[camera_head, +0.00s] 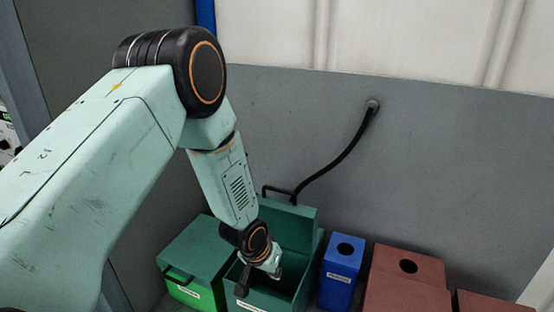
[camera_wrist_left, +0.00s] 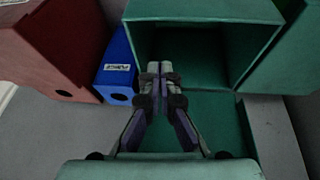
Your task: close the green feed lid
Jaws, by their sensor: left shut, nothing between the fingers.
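An open green bin (camera_head: 253,297) stands by the grey wall, and its green lid (camera_head: 297,221) is raised upright at the back. A black handle (camera_head: 277,192) shows on the lid's top edge. My left gripper (camera_head: 275,271) is low over the bin's opening, in front of the raised lid, shut and empty. In the left wrist view the shut fingers (camera_wrist_left: 160,68) point at the open bin (camera_wrist_left: 205,12), with a green panel (camera_wrist_left: 222,112) below the opening. I cannot tell whether they touch it. The bin's label is unreadable. My right gripper is not in view.
A second green bin (camera_head: 199,243) with its lid down stands close on the left. A blue bin (camera_head: 341,285) and brown bins (camera_head: 405,268) stand on the right. A black hose (camera_head: 343,155) runs from the wall down behind the raised lid.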

